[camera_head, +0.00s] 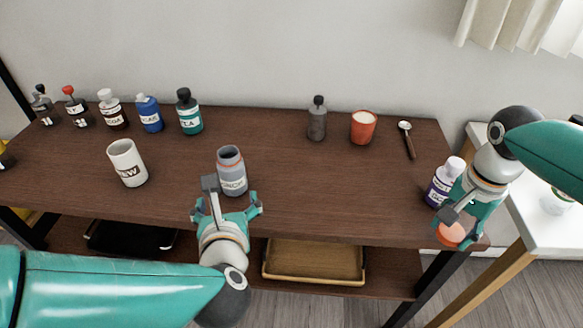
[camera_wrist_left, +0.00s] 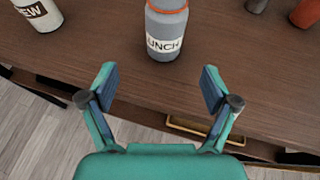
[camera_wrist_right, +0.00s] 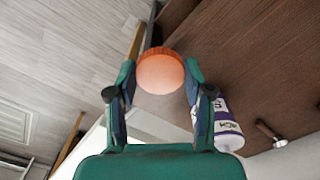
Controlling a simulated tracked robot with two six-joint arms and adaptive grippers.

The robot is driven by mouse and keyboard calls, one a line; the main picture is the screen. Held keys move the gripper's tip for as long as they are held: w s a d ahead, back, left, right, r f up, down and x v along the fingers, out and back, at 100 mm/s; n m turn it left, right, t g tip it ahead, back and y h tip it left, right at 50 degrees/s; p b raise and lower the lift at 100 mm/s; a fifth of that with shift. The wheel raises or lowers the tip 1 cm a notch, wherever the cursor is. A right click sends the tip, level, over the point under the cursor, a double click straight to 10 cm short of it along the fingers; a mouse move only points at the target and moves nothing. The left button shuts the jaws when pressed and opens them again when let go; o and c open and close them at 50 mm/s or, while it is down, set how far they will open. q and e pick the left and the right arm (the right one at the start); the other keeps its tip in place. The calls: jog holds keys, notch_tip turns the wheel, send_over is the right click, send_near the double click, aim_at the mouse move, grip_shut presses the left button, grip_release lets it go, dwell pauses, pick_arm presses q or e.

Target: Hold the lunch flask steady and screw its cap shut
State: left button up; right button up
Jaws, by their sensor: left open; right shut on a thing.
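The grey lunch flask (camera_head: 231,174) stands upright and open at the front of the dark table, with an orange band at its neck. It also shows in the left wrist view (camera_wrist_left: 166,28), its label reading LUNCH. My left gripper (camera_head: 228,205) is open just in front of the flask; in the left wrist view its fingers are apart with nothing between them. The orange cap (camera_head: 451,235) is in my right gripper (camera_head: 450,226), at the table's front right corner. The right wrist view shows the cap (camera_wrist_right: 160,72) between the two fingertips.
A purple-labelled bottle with a white lid (camera_head: 442,184) stands close beside my right gripper. A white mug (camera_head: 127,163) is left of the flask. Several bottles line the back left. A grey bottle (camera_head: 317,120), red cup (camera_head: 362,128) and spoon (camera_head: 408,140) are at the back right. The table's middle right is clear.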

aim_at(231, 184)
pick_arm(q)
jog(key=shift+w+d, duration=0.1)
jog(key=shift+w, duration=0.05)
pick_arm(e)
jog(key=shift+s+d, duration=0.1)
jog(key=shift+d, duration=0.05)
pick_arm(q)
jog(key=x, duration=0.6)
jog(key=shift+w+f, duration=0.2)
jog(key=shift+w, duration=0.1)
jog(key=shift+x, duration=2.6)
pick_arm(e)
jog(key=shift+r, duration=0.25)
pick_arm(q)
jog(key=shift+d+f, duration=0.1)
jog(key=shift+d, duration=0.05)
jog(key=c, duration=1.4)
jog(key=shift+o, duration=0.2)
